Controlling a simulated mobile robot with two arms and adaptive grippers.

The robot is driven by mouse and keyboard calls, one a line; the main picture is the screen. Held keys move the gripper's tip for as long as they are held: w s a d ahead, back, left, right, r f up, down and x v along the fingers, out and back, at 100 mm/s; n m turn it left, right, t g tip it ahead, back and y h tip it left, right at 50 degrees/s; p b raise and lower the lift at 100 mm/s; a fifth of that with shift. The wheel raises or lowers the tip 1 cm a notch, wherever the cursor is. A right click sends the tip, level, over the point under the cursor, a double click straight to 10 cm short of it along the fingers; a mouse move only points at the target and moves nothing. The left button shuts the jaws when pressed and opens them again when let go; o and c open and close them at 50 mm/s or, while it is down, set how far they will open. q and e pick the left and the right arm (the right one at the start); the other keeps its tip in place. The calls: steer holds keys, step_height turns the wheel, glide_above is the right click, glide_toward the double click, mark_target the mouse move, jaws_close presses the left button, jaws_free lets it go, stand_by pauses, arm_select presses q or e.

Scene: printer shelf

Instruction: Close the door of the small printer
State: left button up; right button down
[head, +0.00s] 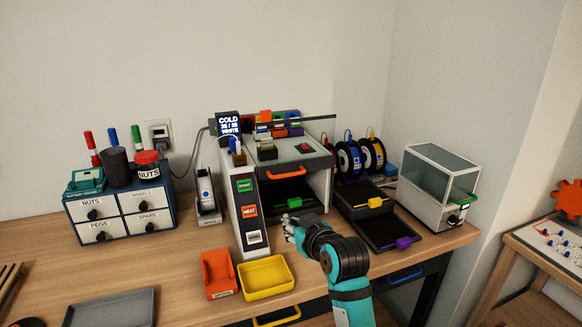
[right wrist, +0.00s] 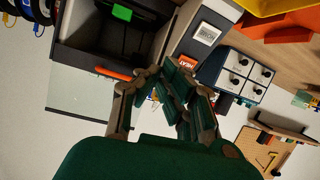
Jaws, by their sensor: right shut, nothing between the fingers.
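A boxy enclosure with clear panels and a green handle (head: 440,183) stands at the right end of the bench. I cannot tell how far its door is open. A larger machine (head: 322,190) with an orange handle (head: 286,171) stands mid-bench, its dark lower bay exposed. The orange handle also shows in the right wrist view (right wrist: 114,74), beside a pale see-through panel. My right gripper (head: 290,226) is shut and empty in front of the larger machine, left of the clear enclosure and apart from it. It fills the middle of the right wrist view (right wrist: 168,82). My left gripper is out of view.
Dark trays with yellow and purple clips (head: 382,222) lie between the larger machine and the clear enclosure. Spools (head: 348,158) stand behind them. A button panel (head: 246,212), an orange bin (head: 217,272) and a yellow tray (head: 266,276) lie left of my right gripper.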

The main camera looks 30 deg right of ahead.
steer(key=w+d+r+m+t+h, duration=0.1)
steer(key=d+r+t, duration=0.15)
steer(key=r, duration=0.35)
steer(key=w+d+r+m+t+h, duration=0.1)
steer(key=w+d+r, duration=0.15)
steer(key=r, duration=0.35)
steer(key=p, duration=0.2)
glide_toward(284, 161)
steer(key=w+r, duration=0.4)
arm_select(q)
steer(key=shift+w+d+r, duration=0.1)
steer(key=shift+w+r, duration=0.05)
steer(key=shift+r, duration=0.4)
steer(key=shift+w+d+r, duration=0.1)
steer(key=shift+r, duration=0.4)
arm_select(e)
steer(key=shift+d+f+g, duration=0.2)
steer(key=shift+d+f, duration=0.05)
steer(key=shift+f, duration=0.6)
steer(key=shift+d+f+g, duration=0.15)
steer(key=shift+d+f, duration=0.1)
steer(key=shift+f, duration=0.65)
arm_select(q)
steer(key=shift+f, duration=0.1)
arm_select(e)
steer(key=shift+f, duration=0.1)
